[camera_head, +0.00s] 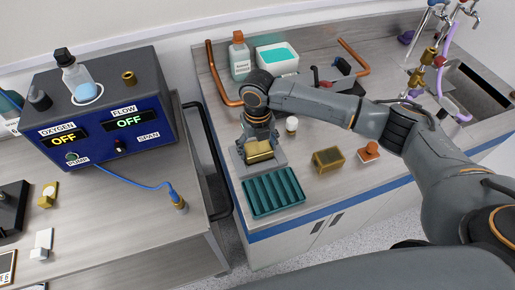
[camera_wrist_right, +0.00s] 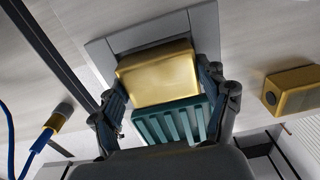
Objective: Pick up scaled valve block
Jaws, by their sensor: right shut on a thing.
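A brass-coloured block (camera_head: 259,151), which I take to be the scaled valve block, is between the fingers of my right gripper (camera_head: 259,146). In the right wrist view the fingers stand on both sides of this block (camera_wrist_right: 158,72), shut on it. The block is over a grey square tray (camera_head: 239,168); I cannot tell whether it touches it. A second, darker brass block (camera_head: 328,160) stands on the counter to the right and also shows at the right edge of the wrist view (camera_wrist_right: 293,91). My left gripper is not in view.
A teal ribbed rack (camera_head: 274,192) lies just in front of the grey tray. A small white-topped jar (camera_head: 291,125) and an orange item (camera_head: 369,151) are nearby. Copper pipes, a bottle (camera_head: 239,56) and a white tub (camera_head: 277,59) stand behind. A blue control box (camera_head: 120,110) is left.

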